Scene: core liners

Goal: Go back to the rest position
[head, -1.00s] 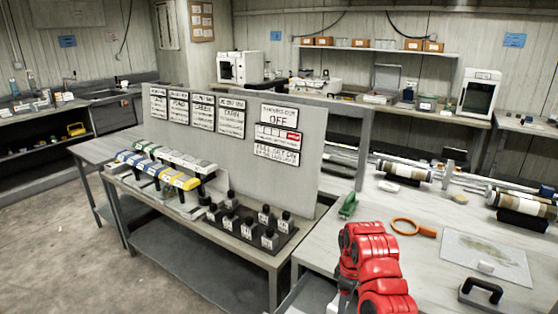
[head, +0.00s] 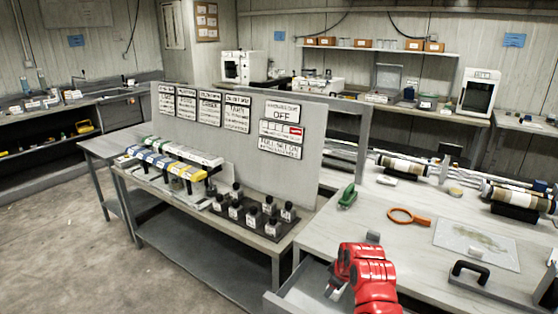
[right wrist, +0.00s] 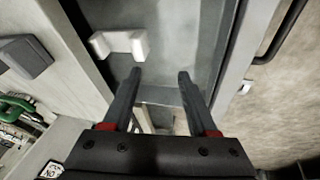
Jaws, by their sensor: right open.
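My right arm (head: 368,278) is red and comes in at the bottom right of the head view, over the near edge of the right table. In the right wrist view my right gripper (right wrist: 160,75) is open, with two dark fingers apart and nothing between them. It is above an open grey drawer (right wrist: 185,25). A white block (right wrist: 118,44) lies in the drawer, just beyond the left finger. My left gripper is not in view.
The drawer front (head: 285,303) sticks out below the right table. A grey block (head: 373,237), a green tool (head: 347,196), an orange magnifier (head: 409,216) and a sheet (head: 478,245) lie on that table. Black-capped bottles (head: 252,215) stand on the left bench. Open floor lies at the left.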

